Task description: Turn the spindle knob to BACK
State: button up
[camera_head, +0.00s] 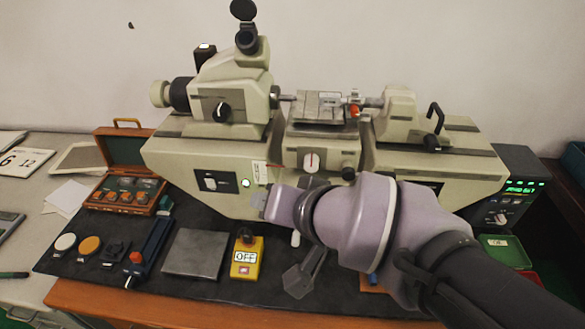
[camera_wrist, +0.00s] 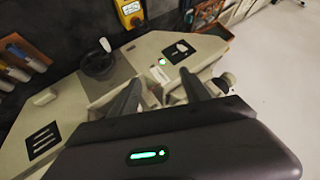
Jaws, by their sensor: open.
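The measuring machine (camera_head: 225,150) is a cream bench instrument on a dark mat. A black knob (camera_head: 222,112) with a pale pointer sits on a grey plate on its left head; it may be the spindle knob, and its lettering is too small to read. A pale round dial (camera_head: 311,161) with a red mark sits on the front centre. My gripper (camera_head: 264,201) is in front of the machine's lower front, below and right of the black knob and apart from it. In the wrist view its two dark fingers (camera_wrist: 160,92) stand apart with nothing held between them.
A yellow box marked OFF (camera_head: 246,260) and a grey metal block (camera_head: 195,254) lie on the mat in front. An open wooden case (camera_head: 125,185) stands at the left. A black control box with a green display (camera_head: 522,188) stands at the right.

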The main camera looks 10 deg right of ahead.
jog(key=s+d+f+g, duration=0.1)
jog(key=s+d+f, duration=0.1)
jog(key=s, duration=0.3)
jog(key=shift+d+m+h, duration=0.3)
jog(key=shift+d+h, duration=0.1)
jog(key=shift+d, duration=0.35)
jog(key=shift+f, duration=0.1)
jog(key=s+d+f+m+g+h, duration=0.1)
jog(key=s+d+f+g, duration=0.1)
jog(key=s, duration=0.3)
jog(key=shift+s+d+b, duration=0.25)
jog(key=shift+d+b, duration=0.05)
jog(key=shift+d, duration=0.35)
jog(key=shift+f, duration=0.1)
